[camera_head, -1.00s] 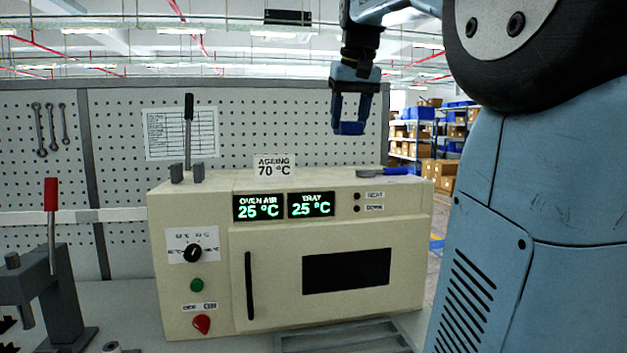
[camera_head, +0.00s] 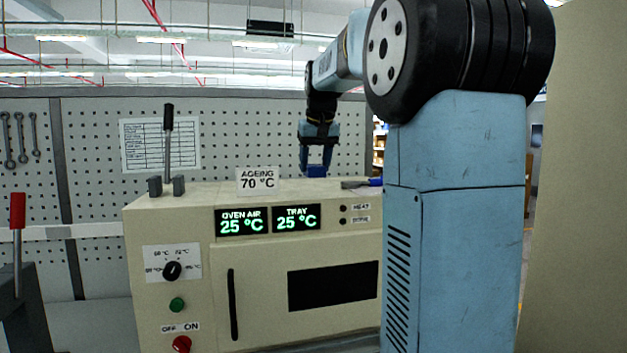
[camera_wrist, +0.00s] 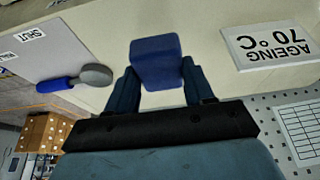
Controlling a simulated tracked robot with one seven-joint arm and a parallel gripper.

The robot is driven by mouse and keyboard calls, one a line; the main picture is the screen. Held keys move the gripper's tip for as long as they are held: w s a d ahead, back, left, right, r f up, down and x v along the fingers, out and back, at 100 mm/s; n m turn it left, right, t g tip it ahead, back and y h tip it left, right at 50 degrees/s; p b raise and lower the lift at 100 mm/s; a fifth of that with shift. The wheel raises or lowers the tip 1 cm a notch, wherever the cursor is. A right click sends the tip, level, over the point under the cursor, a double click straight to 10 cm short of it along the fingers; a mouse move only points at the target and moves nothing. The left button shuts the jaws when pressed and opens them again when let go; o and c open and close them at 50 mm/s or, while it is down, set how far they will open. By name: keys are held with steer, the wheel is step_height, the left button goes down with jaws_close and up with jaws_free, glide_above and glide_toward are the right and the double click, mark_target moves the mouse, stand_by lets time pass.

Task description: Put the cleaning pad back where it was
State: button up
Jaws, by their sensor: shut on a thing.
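The cleaning pad is a blue block (camera_wrist: 156,63) between the two fingers of my gripper (camera_wrist: 156,88) in the wrist view. In the head view the pad (camera_head: 317,171) shows at the fingertips of my gripper (camera_head: 316,165), by the top of the cream oven (camera_head: 202,268). My gripper is shut on the pad. I cannot tell whether the pad touches the oven top.
A blue-handled tool with a grey round head (camera_wrist: 95,75) lies on the oven top beside the pad. An "AGEING 70 °C" sign (camera_head: 257,181) stands on the oven's top, left of my gripper. A black upright lever (camera_head: 168,142) rises at the oven's back left.

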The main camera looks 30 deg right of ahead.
mark_target(313, 177)
steer(key=shift+w+f, duration=0.5)
steer(key=shift+f, duration=0.1)
steer(key=shift+w+d+f, duration=0.1)
steer(key=shift+w+f, duration=0.1)
steer(key=shift+f, duration=1.6)
steer(key=o, duration=0.9)
steer(key=shift+o, duration=0.2)
steer(key=shift+r, duration=0.15)
steer(key=v, duration=1.1)
steer(key=shift+s+r, duration=0.2)
steer(key=shift+r, duration=0.15)
steer(key=s+a+f+n, duration=0.1)
steer(key=s+a+f, duration=0.5)
steer(key=s+f, duration=0.7)
steer(key=s+a+f+n+t, duration=0.1)
steer(key=s+a+f, duration=0.6)
steer(key=s+f, duration=0.5)
steer(key=shift+s+a+f+y, duration=0.25)
steer(key=shift+s+f+y, duration=0.15)
steer(key=shift+s, duration=0.25)
